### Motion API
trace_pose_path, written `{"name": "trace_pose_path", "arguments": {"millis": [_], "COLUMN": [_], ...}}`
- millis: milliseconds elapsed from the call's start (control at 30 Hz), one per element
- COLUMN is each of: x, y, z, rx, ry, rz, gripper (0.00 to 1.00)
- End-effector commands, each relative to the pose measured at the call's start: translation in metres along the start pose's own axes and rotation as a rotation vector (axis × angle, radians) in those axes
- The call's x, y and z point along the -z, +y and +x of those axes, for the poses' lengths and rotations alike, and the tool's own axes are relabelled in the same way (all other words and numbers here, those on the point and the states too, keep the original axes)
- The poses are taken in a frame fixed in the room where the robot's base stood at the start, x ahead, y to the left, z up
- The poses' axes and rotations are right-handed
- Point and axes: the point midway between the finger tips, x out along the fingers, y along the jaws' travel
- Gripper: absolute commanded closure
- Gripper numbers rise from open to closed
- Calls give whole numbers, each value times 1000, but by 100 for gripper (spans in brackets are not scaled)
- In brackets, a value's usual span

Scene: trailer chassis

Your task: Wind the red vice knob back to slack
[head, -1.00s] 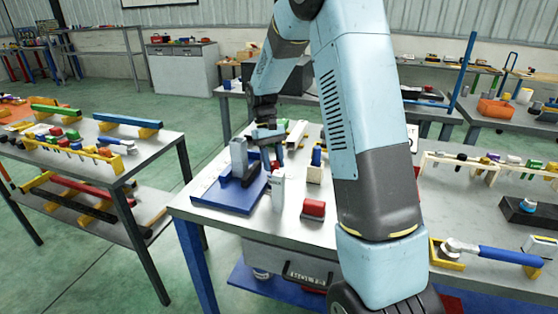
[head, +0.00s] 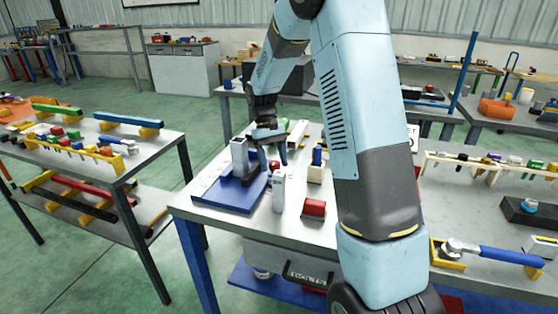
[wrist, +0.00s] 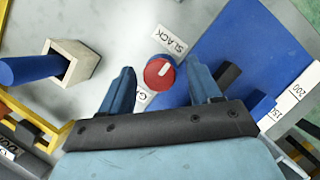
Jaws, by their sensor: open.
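The red vice knob (wrist: 159,72) shows in the wrist view as a round red cap with a white pointer line. The line points up and to the right, towards the SLACK label (wrist: 171,40). A second label (wrist: 143,98) below the knob is partly hidden. My gripper (wrist: 162,88) is open, with one blue finger on each side of the knob and a gap at both sides.
In the wrist view, a blue plate (wrist: 235,50) lies right of the knob, with a numbered white scale (wrist: 294,92) at its far side. A cream block with a blue cylinder (wrist: 75,62) stands at left. In the head view, a red block (head: 314,208) sits nearer the front.

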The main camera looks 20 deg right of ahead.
Motion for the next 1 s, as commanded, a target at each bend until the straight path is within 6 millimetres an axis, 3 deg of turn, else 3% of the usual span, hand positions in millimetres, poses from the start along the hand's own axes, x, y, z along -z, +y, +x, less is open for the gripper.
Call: {"name": "trace_pose_path", "arguments": {"millis": [267, 700, 1000], "x": [0, 0, 0], "y": [0, 0, 0], "z": [-15, -98, -132], "rx": [0, 0, 0], "ry": [1, 2, 0], "rz": [0, 0, 0], "gripper": [37, 37, 37]}}
